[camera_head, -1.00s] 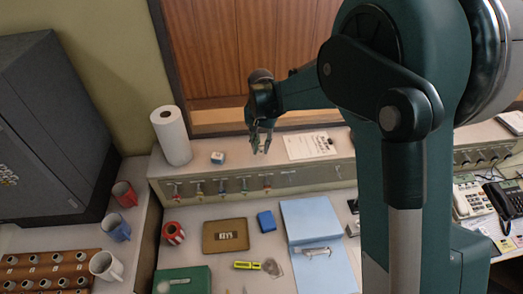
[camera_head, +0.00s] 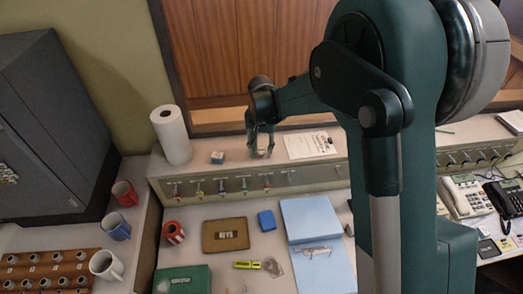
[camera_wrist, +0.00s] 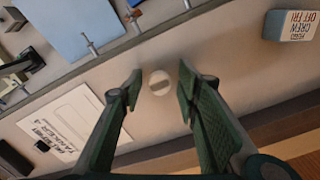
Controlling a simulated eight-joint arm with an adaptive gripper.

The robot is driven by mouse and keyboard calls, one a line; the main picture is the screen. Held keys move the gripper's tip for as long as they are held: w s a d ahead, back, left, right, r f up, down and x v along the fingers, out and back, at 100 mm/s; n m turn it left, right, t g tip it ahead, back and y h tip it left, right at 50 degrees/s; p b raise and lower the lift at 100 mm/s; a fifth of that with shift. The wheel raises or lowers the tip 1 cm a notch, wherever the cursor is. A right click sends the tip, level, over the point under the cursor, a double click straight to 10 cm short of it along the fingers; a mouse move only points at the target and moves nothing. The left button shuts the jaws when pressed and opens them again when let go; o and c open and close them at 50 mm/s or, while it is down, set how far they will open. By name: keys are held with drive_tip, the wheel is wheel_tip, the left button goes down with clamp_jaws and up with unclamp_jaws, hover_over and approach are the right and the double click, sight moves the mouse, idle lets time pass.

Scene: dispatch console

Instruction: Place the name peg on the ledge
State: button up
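The name peg (camera_wrist: 160,83) shows in the wrist view as a small round pale end with a darker band across it. It is over the ledge (camera_wrist: 95,82), the pale top of the console. In the head view the peg is a small pale spot (camera_head: 262,152) low between the fingers. My gripper (camera_wrist: 160,78) is open around the peg, one finger on each side, with a gap at both. No finger appears to touch it. The peg seems to stand on the ledge, but its base is hidden.
On the ledge are a paper roll (camera_head: 171,135), a small blue-and-white block (camera_head: 217,157) and a printed sheet (camera_head: 310,145). A row of switches (camera_head: 244,184) lines the front face below. The ledge is clear close around the peg.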

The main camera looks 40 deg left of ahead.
sight(262, 150)
drive_tip(key=shift+r, duration=0.15)
wheel_tip(262, 150, up, 12)
idle(0.8)
idle(0.6)
idle(0.3)
drive_tip(key=w+d+r+m+t, duration=0.1)
drive_tip(key=d+r, duration=0.4)
drive_tip(key=d, duration=0.8)
drive_tip(key=w+d+r+t+y, duration=0.1)
drive_tip(key=d+r, duration=0.4)
drive_tip(key=d, duration=0.8)
drive_tip(key=w+d+r+m+t, duration=0.15)
drive_tip(key=d+r, duration=0.45)
drive_tip(key=d, duration=0.7)
drive_tip(key=s+d+f+t, duration=0.1)
drive_tip(key=s+d, duration=0.5)
drive_tip(key=d, duration=0.4)
drive_tip(key=s+d+f+m+t, duration=0.1)
drive_tip(key=s+d+f, duration=0.1)
drive_tip(key=s+d, duration=0.4)
drive_tip(key=s+d+f+t+h, duration=0.1)
drive_tip(key=s+d, duration=0.5)
drive_tip(key=d, duration=0.8)
drive_tip(key=shift+f+t, duration=0.15)
drive_tip(key=shift+t, duration=0.2)
